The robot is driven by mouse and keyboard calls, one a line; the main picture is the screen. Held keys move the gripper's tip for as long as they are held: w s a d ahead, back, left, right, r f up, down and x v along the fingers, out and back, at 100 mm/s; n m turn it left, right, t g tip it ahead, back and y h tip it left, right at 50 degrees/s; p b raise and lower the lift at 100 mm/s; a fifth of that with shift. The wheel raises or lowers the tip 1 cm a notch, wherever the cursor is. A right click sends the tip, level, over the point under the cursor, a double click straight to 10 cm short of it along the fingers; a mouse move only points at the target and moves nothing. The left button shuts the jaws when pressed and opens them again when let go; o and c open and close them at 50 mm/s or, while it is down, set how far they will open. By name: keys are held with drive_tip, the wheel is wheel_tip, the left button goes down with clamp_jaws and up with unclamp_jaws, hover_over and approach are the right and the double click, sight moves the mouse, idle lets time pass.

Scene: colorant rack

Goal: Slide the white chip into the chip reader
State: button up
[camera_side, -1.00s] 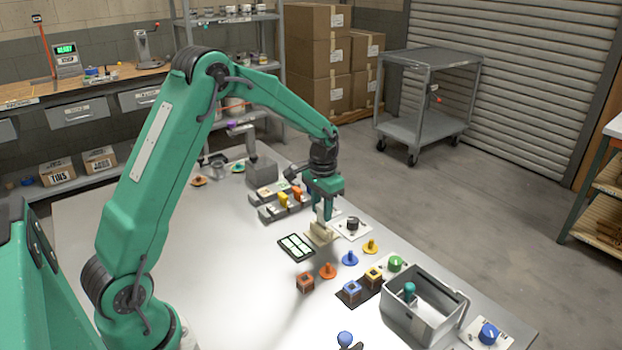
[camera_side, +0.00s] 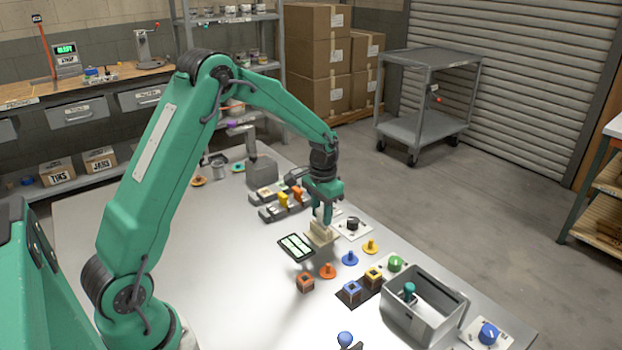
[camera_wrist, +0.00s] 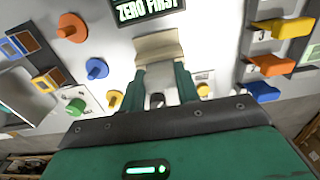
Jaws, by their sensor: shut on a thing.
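My gripper (camera_side: 322,222) points down over the middle right of the table and is shut on a cream-white piece (camera_side: 318,236), which I take to be the white chip. In the wrist view the piece (camera_wrist: 156,44) lies across the two fingertips. It is low over the table; whether it touches the surface is unclear. Which unit is the chip reader is not clear.
A dark panel (camera_side: 296,247) lies just left of the held piece; its wrist view reads "ZERO FIRST" (camera_wrist: 150,10). A black knob (camera_side: 352,223) is close right. Coloured pegs, small blocks and a grey bin (camera_side: 425,322) are in front.

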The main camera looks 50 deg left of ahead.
drive_tip(key=shift+f, duration=0.9)
drive_tip(key=shift+r, duration=0.15)
idle(0.4)
drive_tip(key=shift+r, duration=1.4)
drive_tip(key=shift+f, duration=1.55)
idle(1.1)
drive_tip(key=shift+r, duration=0.2)
drive_tip(key=shift+r, duration=1.3)
drive_tip(key=shift+r, duration=0.1)
idle(0.9)
